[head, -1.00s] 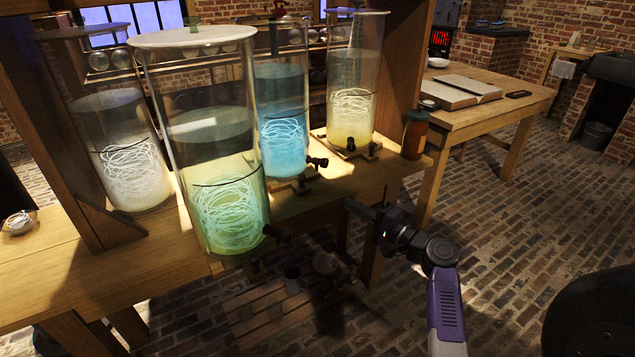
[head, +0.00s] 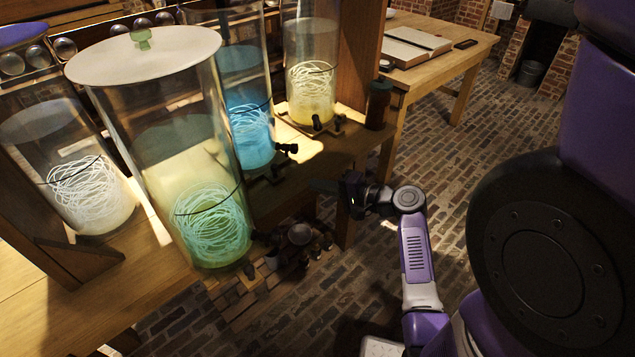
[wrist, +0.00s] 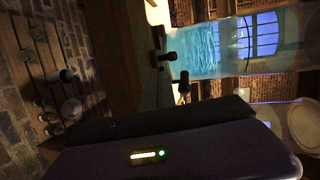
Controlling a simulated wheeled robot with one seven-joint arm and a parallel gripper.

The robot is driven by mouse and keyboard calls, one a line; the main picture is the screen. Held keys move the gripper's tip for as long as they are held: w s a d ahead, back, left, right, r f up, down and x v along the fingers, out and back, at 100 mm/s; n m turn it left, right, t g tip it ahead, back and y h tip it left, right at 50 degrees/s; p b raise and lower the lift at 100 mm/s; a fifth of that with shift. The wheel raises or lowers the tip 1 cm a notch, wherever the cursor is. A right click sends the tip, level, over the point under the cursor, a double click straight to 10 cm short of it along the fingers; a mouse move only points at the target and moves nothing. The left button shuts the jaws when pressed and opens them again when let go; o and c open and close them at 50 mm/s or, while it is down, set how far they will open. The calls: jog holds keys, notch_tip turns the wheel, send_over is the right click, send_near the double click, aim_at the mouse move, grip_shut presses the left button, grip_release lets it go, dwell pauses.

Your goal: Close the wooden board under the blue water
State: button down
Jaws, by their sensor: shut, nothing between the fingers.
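The jar of blue water (head: 250,125) stands at the table's edge with a coil of pale strands inside and a black tap (head: 287,148) at its base. In the wrist view the blue jar (wrist: 205,48) appears turned on its side. A small wooden board (head: 268,173) shows partly under the blue jar, below the tap; how far it sticks out is hard to tell. My gripper (head: 320,186) is shut and empty, to the right of and below the tap, by the table's front edge. Its dark fingers (wrist: 160,118) also show in the wrist view.
A green jar (head: 205,225) stands in front at left, a pale jar (head: 90,190) farther left, and a yellow jar (head: 311,90) behind at right beside an amber bottle (head: 378,103). Pots (head: 300,234) sit on a low slatted shelf below. Brick floor at right is open.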

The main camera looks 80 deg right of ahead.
send_near(277, 167)
jog(key=w+f, duration=0.2)
jog(key=w+d+f, duration=0.1)
jog(key=w+f, duration=0.1)
jog(key=shift+w+d+f, duration=0.1)
jog(key=shift+w+d, duration=0.15)
jog(key=shift+w, duration=0.1)
jog(key=shift+w+d, duration=0.2)
jog(key=shift+w, duration=0.5)
jog(key=w+d, duration=0.1)
jog(key=w+b, duration=0.1)
jog(key=w, duration=0.1)
jog(key=shift+d, duration=0.4)
jog(key=shift+w+d, duration=0.2)
jog(key=shift+w, duration=0.2)
